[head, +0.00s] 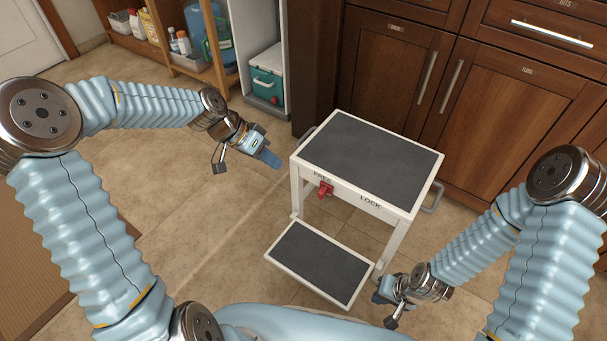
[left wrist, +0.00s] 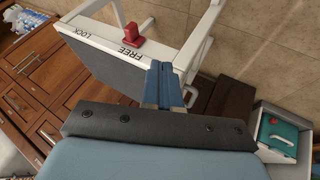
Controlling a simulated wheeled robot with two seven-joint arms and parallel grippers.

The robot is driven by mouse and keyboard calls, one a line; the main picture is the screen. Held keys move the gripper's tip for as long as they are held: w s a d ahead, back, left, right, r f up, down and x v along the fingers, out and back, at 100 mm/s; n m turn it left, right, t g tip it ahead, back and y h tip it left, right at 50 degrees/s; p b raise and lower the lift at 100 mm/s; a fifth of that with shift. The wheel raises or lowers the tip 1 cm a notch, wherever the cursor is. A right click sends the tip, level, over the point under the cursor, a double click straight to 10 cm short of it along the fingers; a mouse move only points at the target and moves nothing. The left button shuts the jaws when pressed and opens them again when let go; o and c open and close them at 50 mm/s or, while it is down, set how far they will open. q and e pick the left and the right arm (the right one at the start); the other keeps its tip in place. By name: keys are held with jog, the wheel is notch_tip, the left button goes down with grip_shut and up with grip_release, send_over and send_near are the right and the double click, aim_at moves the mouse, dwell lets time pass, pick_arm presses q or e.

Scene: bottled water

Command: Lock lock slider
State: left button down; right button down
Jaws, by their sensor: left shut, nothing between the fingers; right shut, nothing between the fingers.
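A white step stool (head: 397,229) with dark grey treads stands on the floor in the head view. Its front rail reads FREE on the left and LOCK on the right. The red lock slider (head: 325,189) sits at the FREE end; it also shows in the left wrist view (left wrist: 132,34), beside the word FREE. My left gripper (head: 272,160) is shut and empty, just left of the stool's upper tread and apart from the slider. Its closed fingers also show in the left wrist view (left wrist: 163,85). My right gripper (head: 380,298) is shut and empty near the lower step's right corner.
The lower step (head: 318,262) juts out in front of the stool. Side handles stick out at left and right, the right one (head: 433,197) clearly visible. Wooden cabinets (head: 390,68) stand behind. A green and white cooler (head: 266,84) is at the back left. Floor left of the stool is clear.

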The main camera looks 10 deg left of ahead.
aim_at(323, 192)
pick_arm(q)
jog(key=d+f+b, duration=0.1)
jog(key=d+f, duration=0.7)
jog(key=d, duration=0.1)
jog(key=shift+d, duration=0.35)
dwell(0.3)
jog(key=s+d+b, duration=0.3)
jog(key=s+d, duration=0.1)
jog(key=d, duration=0.6)
jog(key=shift+s+d, duration=0.15)
jog(key=shift+d, duration=0.2)
